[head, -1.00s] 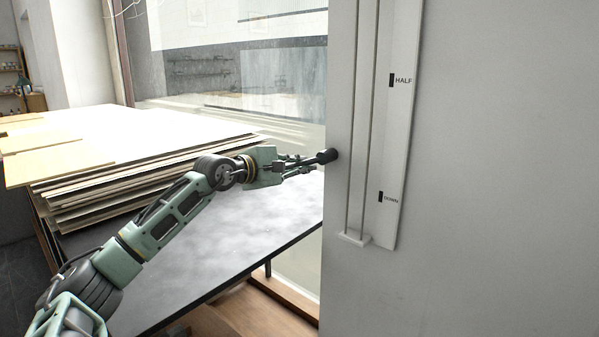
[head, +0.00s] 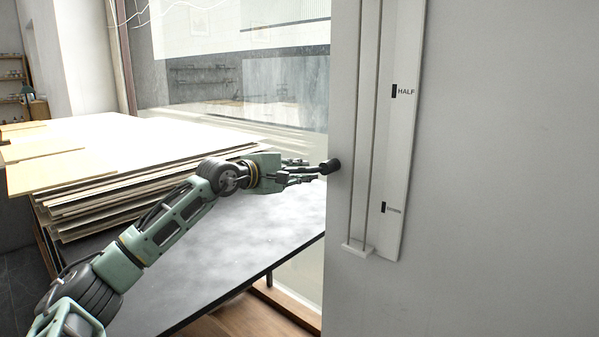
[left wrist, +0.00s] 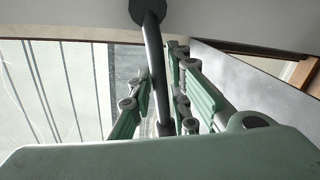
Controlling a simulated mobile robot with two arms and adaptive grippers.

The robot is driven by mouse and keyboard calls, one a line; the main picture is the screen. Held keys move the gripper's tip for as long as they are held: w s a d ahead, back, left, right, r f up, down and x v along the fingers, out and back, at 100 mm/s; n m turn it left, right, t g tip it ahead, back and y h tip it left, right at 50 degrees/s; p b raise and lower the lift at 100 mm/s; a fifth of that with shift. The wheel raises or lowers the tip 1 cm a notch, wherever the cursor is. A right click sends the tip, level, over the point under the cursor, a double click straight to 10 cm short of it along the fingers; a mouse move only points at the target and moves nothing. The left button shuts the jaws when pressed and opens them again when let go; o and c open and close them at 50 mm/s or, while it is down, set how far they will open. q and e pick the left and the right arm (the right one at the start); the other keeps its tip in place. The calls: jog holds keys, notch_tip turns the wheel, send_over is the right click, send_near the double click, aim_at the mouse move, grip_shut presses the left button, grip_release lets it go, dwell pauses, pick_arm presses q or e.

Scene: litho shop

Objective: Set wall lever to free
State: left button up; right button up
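The wall lever shows in the head view as a black round end (head: 331,166) at the left edge of the pale wall, level with a point between the HALF and lower marks. In the left wrist view its dark rod (left wrist: 153,62) runs down from a black round piece at the top. My left gripper (head: 302,171) is at the lever, its fingers spread. In the left wrist view the fingers (left wrist: 160,105) stand on both sides of the rod, with gaps visible; contact is hard to judge. No "free" mark is in view. My right gripper is not in view.
A white scale strip (head: 405,150) with HALF and a lower, blurred label is on the wall, beside two vertical lines ending at a small bracket (head: 358,250). A dark table (head: 225,255) with stacked boards (head: 150,190) stands left, below a large window (head: 245,95).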

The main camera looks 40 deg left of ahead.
pick_arm(q)
jog(key=shift+o, duration=1.2)
jog(key=shift+s+a, duration=0.1)
jog(key=shift+s, duration=0.1)
jog(key=v, duration=1.1)
jog(key=shift+s, duration=0.3)
